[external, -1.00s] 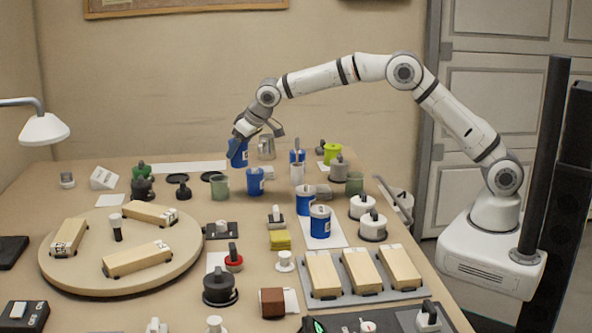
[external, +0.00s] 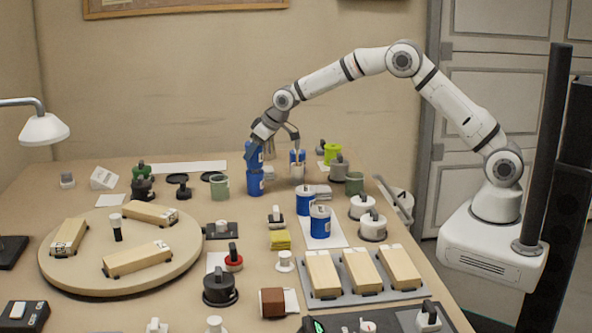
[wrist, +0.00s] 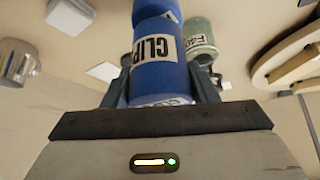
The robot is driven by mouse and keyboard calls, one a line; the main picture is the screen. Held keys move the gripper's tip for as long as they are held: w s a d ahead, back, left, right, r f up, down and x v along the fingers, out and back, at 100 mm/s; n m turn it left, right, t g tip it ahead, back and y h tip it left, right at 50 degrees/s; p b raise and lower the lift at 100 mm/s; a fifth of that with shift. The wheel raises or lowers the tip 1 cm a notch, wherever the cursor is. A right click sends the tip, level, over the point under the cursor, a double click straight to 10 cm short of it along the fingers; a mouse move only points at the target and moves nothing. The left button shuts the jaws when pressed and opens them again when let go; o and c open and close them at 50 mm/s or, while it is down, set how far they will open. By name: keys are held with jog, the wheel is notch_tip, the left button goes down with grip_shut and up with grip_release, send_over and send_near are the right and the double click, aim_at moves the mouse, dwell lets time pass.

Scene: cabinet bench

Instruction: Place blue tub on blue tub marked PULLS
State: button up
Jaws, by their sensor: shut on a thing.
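My gripper (external: 268,142) is shut on a blue tub (external: 253,157). In the wrist view this held tub (wrist: 155,62) lies between the two fingers, and its white label reads "CLIP", with the rest cut off by the curve. A second blue tub (external: 255,184) stands upright on the bench right under the held one. The two look in line, one above the other; I cannot tell whether they touch. Part of a blue tub (wrist: 155,9) also shows past the held one in the wrist view. No label reading PULLS is legible.
A green cup (external: 220,187) stands close to the left of the lower tub. Another blue tub (external: 297,157) is behind to the right, and two more, including one in front (external: 320,222), stand nearer. A round wooden board (external: 75,280) fills the left.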

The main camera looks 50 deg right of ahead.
jog(key=shift+f, duration=0.55)
jog(key=shift+f, duration=0.2)
jog(key=o, duration=1)
jog(key=shift+o, duration=0.2)
